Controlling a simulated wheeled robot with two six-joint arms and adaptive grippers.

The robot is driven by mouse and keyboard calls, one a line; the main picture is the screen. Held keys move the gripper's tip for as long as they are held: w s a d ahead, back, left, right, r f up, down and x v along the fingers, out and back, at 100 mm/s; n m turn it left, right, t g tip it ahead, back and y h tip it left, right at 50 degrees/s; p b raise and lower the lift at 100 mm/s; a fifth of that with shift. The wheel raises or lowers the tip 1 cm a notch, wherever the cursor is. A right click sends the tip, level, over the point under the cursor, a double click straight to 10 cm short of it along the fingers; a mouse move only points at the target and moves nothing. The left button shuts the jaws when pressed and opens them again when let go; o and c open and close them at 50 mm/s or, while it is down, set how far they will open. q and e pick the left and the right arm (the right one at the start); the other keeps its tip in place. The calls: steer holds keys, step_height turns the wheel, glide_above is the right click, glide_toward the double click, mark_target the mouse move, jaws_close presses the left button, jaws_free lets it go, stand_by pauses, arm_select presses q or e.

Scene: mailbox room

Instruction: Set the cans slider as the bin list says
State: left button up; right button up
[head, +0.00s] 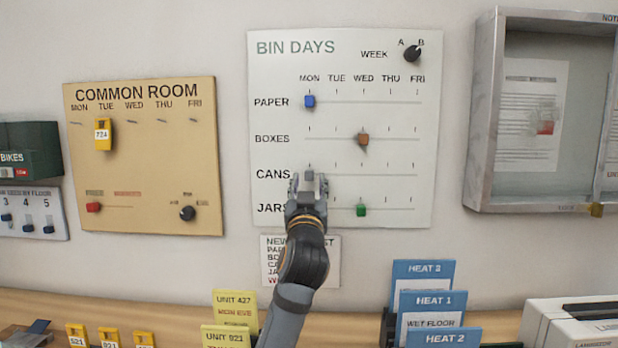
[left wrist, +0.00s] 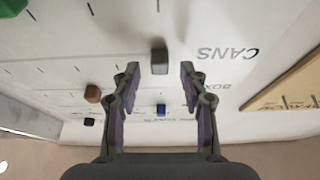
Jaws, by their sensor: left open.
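The white BIN DAYS board (head: 375,220) hangs on the wall with a row of sliders. The grey cans slider (head: 310,174) is at the left end of its track, under MON. My left gripper (head: 309,184) is open in front of it, with a finger on either side. In the left wrist view, upside down, the grey slider (left wrist: 159,59) lies between the open fingertips (left wrist: 160,70), with gaps at both sides. The bin list (head: 270,268) is a paper below the board; my left arm hides much of its text. My right gripper is not in view.
The blue paper slider (head: 310,102) is under MON, the brown boxes slider (head: 363,139) and green jars slider (head: 361,210) near WED. The week knob (head: 412,54) is at top right. The cans track right of my gripper is clear. A yellow COMMON ROOM board (head: 150,150) hangs at left.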

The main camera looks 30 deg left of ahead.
arm_select(q)
steer(key=shift+x, duration=0.8)
jaws_close()
